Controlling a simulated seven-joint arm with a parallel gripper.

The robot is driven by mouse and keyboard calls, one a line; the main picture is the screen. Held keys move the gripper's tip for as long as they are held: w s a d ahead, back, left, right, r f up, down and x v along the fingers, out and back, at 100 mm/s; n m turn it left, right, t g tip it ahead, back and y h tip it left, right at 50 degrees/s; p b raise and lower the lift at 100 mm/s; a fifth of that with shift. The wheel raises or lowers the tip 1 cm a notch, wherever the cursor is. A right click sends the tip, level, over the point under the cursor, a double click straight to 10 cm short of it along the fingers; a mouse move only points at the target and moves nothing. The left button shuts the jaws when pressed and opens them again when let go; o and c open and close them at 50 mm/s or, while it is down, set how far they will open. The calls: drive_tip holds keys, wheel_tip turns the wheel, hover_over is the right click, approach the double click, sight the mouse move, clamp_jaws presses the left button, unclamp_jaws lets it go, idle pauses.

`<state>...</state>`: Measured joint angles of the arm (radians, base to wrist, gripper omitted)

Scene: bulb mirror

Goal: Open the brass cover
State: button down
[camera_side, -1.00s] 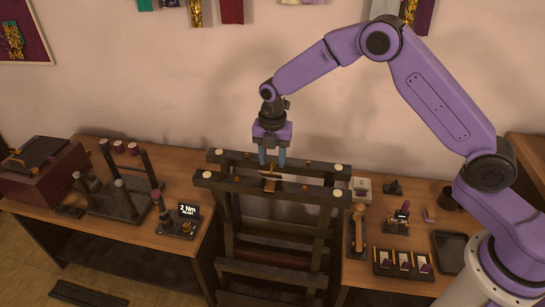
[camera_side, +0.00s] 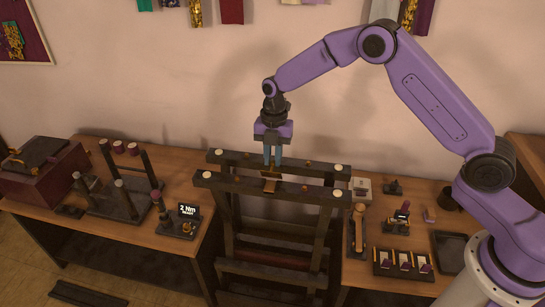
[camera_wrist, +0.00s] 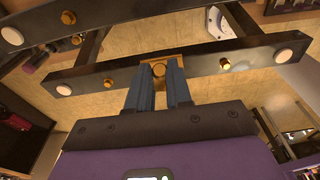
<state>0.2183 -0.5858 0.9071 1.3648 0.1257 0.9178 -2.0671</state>
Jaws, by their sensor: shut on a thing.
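The dark frame has a front beam (camera_side: 310,193) and a rear beam (camera_side: 320,170) with pale end caps and small brass studs. A bench with a stand and a "2 Nm" display (camera_side: 189,211) is at left. A bench with tools and a tray (camera_side: 452,250) is at right.

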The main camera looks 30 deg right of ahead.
drive_tip(key=w+d+g+y, duration=0.1)
drive_tip(key=w+d+f+g+y, duration=0.1)
drive_tip(key=g+y, duration=0.1)
drive_tip(key=shift+f, duration=0.1)
drive_tip(key=shift+w+d+f+g+y, duration=0.2)
drive_tip(key=shift+f+g+y, duration=0.05)
drive_tip(key=shift+g+y, duration=0.35)
drive_tip(key=shift+w+d+f+g+y, duration=0.15)
drive_tip(key=shift+f+g+y, duration=0.1)
drive_tip(key=shift+g+y, duration=0.35)
drive_tip(key=shift+d+f, duration=0.1)
drive_tip(key=c, duration=1.1)
unclamp_jaws()
drive_tip(key=shift+o, duration=0.2)
